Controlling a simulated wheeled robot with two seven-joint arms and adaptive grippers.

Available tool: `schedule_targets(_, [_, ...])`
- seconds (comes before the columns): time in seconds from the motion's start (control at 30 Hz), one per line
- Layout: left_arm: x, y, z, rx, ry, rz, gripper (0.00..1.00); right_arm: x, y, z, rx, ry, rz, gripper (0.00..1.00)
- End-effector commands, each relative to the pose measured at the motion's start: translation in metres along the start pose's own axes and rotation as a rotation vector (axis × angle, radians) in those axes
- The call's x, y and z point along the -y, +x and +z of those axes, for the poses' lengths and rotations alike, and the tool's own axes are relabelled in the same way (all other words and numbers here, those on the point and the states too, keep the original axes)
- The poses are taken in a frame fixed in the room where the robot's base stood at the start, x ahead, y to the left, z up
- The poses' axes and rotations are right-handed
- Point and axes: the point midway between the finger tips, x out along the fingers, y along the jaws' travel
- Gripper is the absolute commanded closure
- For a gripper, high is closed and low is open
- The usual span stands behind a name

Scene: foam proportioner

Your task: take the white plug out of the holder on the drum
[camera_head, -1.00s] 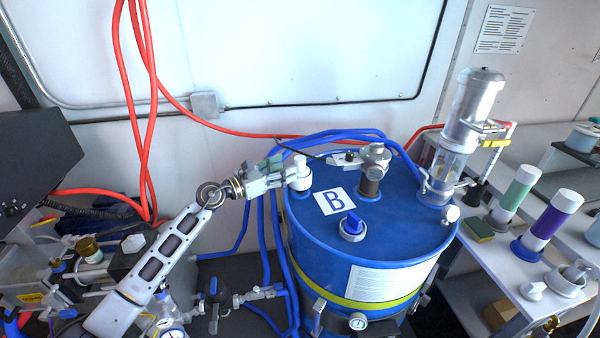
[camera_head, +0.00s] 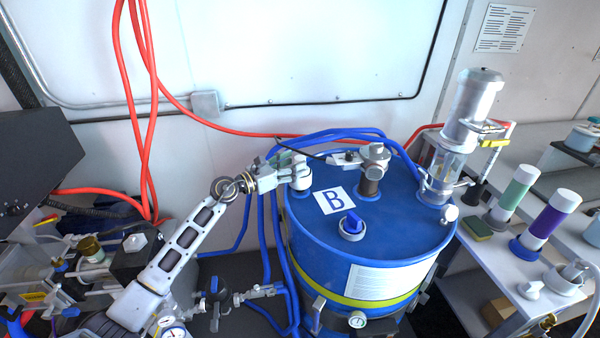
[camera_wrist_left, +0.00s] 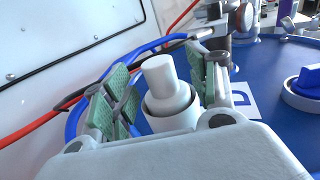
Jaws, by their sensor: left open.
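The blue drum (camera_head: 400,235) carries a label with the letter B on its lid. The white plug (camera_head: 300,162) stands upright in its holder (camera_head: 301,184) at the lid's left edge. In the left wrist view the white plug (camera_wrist_left: 164,82) rises from the ringed holder (camera_wrist_left: 170,120). My left gripper (camera_head: 288,168) is open, with its green-padded fingers on either side of the plug. In the left wrist view, gaps show between the plug and the pads of the left gripper (camera_wrist_left: 164,95). My right gripper is not in view.
A blue-handled cap (camera_head: 352,226) and a metal valve fitting (camera_head: 373,170) stand on the lid. A clear cylinder pump (camera_head: 455,135) rises at the right. Blue hoses (camera_head: 330,136) run behind the drum. A side bench (camera_head: 545,270) at right holds green and purple bottles.

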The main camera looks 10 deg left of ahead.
Motion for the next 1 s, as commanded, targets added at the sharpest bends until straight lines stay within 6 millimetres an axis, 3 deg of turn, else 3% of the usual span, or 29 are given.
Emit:
schedule_targets(0.4, [-0.001, 0.034, 0.002, 0.002, 0.000, 0.001, 0.42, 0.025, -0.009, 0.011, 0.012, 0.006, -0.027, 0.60])
schedule_targets(0.6, [-0.001, 0.036, 0.001, 0.000, 0.001, 0.001, 0.42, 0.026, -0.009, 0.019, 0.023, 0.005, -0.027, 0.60])
schedule_targets(0.93, [-0.001, 0.035, 0.001, 0.000, 0.000, 0.001, 0.42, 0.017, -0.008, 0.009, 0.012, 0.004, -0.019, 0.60])
schedule_targets(1.0, [-0.001, 0.035, 0.001, 0.000, 0.000, 0.001, 0.48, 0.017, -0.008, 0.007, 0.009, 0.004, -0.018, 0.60])
